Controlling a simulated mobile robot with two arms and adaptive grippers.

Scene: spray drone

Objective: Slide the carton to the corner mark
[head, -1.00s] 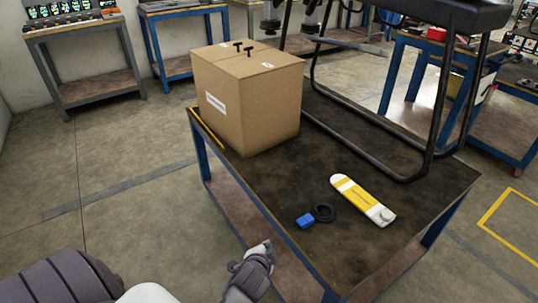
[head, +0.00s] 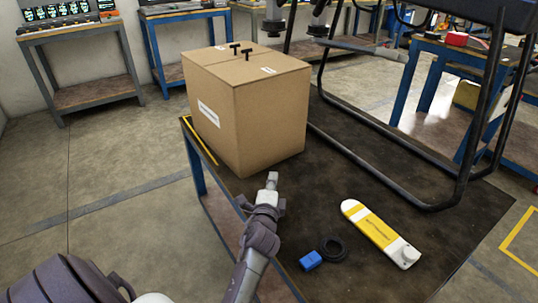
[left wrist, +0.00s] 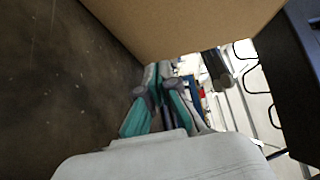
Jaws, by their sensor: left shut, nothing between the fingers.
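The brown cardboard carton (head: 270,118) stands upright near the far left corner of the dark-topped table (head: 325,190). A yellow mark line (head: 203,143) shows along the table's left edge beside the carton; the rest of the mark is hidden. My left gripper (head: 272,178) is shut and empty, just in front of the carton's near face. In the left wrist view the fingers (left wrist: 160,72) are together, and the carton (left wrist: 185,22) fills the top of the picture. I cannot tell whether they touch the carton. My right gripper is not in view.
A yellow and white bottle-like object (head: 380,233), a blue block (head: 311,261) and a black ring (head: 333,248) lie on the table's near part. The black frame (head: 400,187) of the drone stands on the right and back. Tabletop between them is clear.

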